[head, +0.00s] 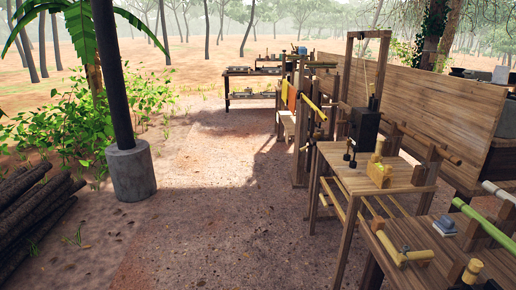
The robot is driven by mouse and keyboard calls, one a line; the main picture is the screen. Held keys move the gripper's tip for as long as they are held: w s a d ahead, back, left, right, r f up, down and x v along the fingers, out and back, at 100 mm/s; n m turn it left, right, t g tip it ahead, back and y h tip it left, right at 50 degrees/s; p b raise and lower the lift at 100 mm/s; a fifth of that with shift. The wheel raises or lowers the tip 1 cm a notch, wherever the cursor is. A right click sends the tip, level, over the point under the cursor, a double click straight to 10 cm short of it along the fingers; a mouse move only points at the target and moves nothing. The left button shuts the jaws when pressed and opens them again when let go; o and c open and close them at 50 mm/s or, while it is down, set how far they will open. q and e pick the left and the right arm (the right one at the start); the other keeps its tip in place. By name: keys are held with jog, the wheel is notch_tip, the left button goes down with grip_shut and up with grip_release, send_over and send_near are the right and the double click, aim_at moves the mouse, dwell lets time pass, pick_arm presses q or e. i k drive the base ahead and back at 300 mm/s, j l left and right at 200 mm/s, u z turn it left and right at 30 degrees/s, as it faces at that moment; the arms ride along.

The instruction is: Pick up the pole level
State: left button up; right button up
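Several pole-like things are in view, and I cannot tell which one is the task's pole. A yellow pole (313,107) rests on the wooden racks at the middle right. A brown wooden pole (430,143) lies across supports in front of a plank wall. A green pole (484,221) lies slanted at the right edge, partly cut off by the frame. Neither of my grippers is in view.
Wooden benches (350,182) line the right side, with a black box (364,125) on one. A dark post in a concrete base (131,170) and stacked logs (35,210) stand left. A far table (250,90) is at the back. The dirt ground (225,215) between is clear.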

aim_at(379, 175)
jog(key=i, duration=0.55)
jog(key=i+j+z, duration=0.15)
jog(key=i, duration=1)
jog(key=i+j+z, duration=0.15)
jog(key=i, duration=0.4)
jog(key=i+j+z, duration=0.35)
jog(key=i, duration=0.2)
jog(key=i+j+z, duration=0.35)
jog(key=j, duration=0.25)
jog(key=i+z, duration=0.1)
jog(key=z, duration=1.55)
